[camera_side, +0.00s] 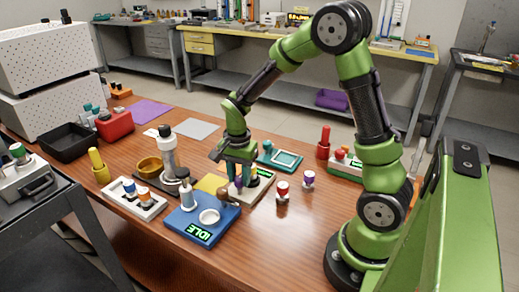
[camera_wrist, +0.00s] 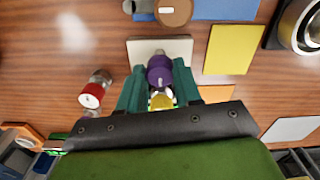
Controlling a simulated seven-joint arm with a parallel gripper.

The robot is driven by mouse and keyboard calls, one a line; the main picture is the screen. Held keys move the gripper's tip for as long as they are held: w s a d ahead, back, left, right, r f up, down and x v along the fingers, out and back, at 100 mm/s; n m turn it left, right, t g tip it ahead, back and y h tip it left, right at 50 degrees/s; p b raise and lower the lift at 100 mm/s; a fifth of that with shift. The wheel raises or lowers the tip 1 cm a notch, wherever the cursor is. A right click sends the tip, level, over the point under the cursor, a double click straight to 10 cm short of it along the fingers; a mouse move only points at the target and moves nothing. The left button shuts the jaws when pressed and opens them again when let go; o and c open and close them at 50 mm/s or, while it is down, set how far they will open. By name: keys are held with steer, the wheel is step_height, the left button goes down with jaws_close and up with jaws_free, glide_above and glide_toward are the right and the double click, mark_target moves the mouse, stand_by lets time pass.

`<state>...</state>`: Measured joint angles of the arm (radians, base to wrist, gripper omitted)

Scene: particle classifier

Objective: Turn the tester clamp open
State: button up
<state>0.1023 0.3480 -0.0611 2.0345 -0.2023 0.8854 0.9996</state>
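The tester is a blue box (camera_side: 202,222) with a green "IDLE" display, a white round pad and a brown knob-like part (camera_side: 229,197) at its right side, probably the clamp. In the wrist view, the brown part (camera_wrist: 173,12) lies at the top edge, with part of the blue box (camera_wrist: 225,8) beside it. My gripper (camera_side: 240,179) is behind and right of the tester, pointing down over a pale rack. In the wrist view, my gripper (camera_wrist: 160,73) has its teal fingers apart, either side of a purple-capped vial (camera_wrist: 160,68). Finger contact with the cap is unclear.
Red-capped (camera_side: 282,190) and purple-capped (camera_side: 308,179) vials stand right of the rack. The front right table is clear.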

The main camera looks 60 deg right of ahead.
steer(key=c, duration=0.4)
steer(key=shift+n, duration=0.3)
steer(key=n, duration=0.3)
steer(key=shift+n, duration=0.3)
steer(key=n, duration=0.3)
steer(key=shift+r+n, duration=0.1)
steer(key=shift+n, duration=0.3)
steer(key=n, duration=0.5)
steer(key=shift+n, duration=2.4)
steer(key=o, duration=1)
